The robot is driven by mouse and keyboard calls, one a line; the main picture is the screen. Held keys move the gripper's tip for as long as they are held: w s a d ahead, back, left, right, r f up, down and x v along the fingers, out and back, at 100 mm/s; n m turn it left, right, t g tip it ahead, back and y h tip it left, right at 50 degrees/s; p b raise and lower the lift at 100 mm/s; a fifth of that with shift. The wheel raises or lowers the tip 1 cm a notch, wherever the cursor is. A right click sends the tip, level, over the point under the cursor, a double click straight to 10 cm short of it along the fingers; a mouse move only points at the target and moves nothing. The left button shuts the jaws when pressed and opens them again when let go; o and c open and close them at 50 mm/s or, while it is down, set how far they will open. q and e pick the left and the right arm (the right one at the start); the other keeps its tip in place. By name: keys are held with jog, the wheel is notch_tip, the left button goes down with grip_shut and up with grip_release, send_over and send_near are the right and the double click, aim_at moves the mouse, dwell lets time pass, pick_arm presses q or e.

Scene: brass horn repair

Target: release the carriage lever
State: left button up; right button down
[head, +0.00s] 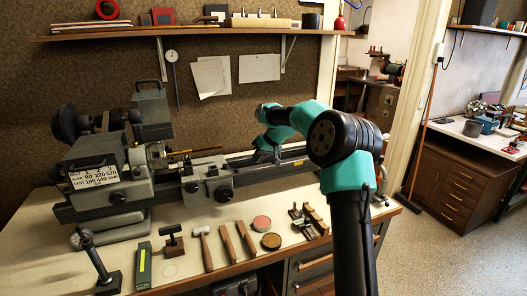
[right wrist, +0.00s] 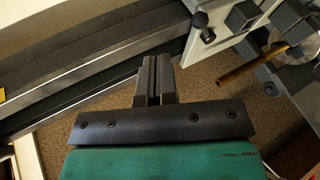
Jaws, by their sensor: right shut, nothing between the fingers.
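The grey lathe carriage (head: 207,180) sits on the lathe bed (head: 285,158), with dark knobs on its front. I cannot tell for certain which part is the carriage lever. A thin brass tube (head: 194,151) lies level above the carriage, and it also shows at the right of the right wrist view (right wrist: 258,62). My right gripper (right wrist: 154,72) is shut with nothing in it. In the head view it hangs over the bed, right of the carriage and apart from it, its tips hard to make out. In the right wrist view, carriage parts (right wrist: 210,30) lie beyond its tips. My left gripper is out of view.
The lathe headstock (head: 98,165) stands at the left. Along the bench front lie a mallet (head: 203,245), wooden tools (head: 228,243), round tins (head: 271,241) and small fixtures (head: 305,222). A black stand (head: 103,272) rises at the front left. A shelf (head: 200,30) runs above.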

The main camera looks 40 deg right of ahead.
jog(key=w+a+f, duration=0.2)
jog(key=a+f, duration=0.1)
jog(key=a, duration=0.2)
jog(key=shift+w, duration=0.15)
jog(key=shift+d+f, duration=0.1)
dwell(0.3)
